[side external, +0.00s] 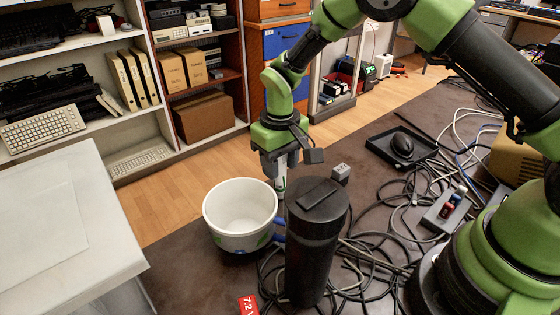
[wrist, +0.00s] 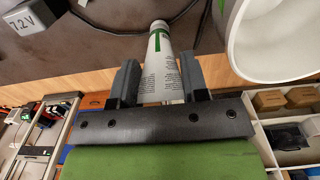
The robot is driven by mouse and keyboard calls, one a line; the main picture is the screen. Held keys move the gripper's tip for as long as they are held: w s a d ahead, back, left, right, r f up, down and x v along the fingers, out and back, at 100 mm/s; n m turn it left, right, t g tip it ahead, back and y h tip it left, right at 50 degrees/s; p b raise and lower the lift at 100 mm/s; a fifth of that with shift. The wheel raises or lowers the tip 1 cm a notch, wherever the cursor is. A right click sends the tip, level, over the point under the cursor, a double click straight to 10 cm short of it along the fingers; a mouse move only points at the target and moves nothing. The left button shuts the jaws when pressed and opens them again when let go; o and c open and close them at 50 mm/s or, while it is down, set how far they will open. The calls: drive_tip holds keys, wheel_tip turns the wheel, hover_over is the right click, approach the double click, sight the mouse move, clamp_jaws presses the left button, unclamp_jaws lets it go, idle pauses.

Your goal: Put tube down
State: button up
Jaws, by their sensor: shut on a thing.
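The tube (wrist: 160,60) is white with a green stripe and small print. My gripper (wrist: 159,72) is shut on it, with one grey finger on each side in the wrist view. In the side external view my gripper (side external: 279,168) points down above the dark table, just right of the white bucket (side external: 217,228) and behind the black cylinder. Only a small part of the tube (side external: 281,184) shows there, upright below the fingers. Its lower end is hidden by the cylinder, so I cannot tell whether it touches the table.
A tall black cylinder (side external: 313,250) stands in front of my gripper. A grey block (side external: 340,173) marked 7.2 V in the wrist view (wrist: 20,18) is close on the right. Tangled cables (side external: 385,245) cover the table to the right. A black tray with a mouse (side external: 402,146) lies farther back.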

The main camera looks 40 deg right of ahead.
drive_tip(key=shift+f, duration=0.15)
drive_tip(key=o, duration=1.1)
wheel_tip(320, 180, up, 10)
drive_tip(key=shift+d+r, duration=0.15)
drive_tip(key=s+d+r+m+t+y, duration=0.25)
drive_tip(key=s+r+t, duration=0.25)
drive_tip(key=s+r, duration=1)
drive_tip(key=s, duration=0.2)
drive_tip(key=s+d+m+t, duration=0.1)
drive_tip(key=s, duration=0.1)
drive_tip(key=s+t, duration=0.1)
drive_tip(key=s, duration=0.2)
drive_tip(key=shift+d+f+m+h, duration=0.25)
drive_tip(key=shift+o, duration=0.6)
drive_tip(key=shift+s+f, duration=0.15)
drive_tip(key=shift+s, duration=0.2)
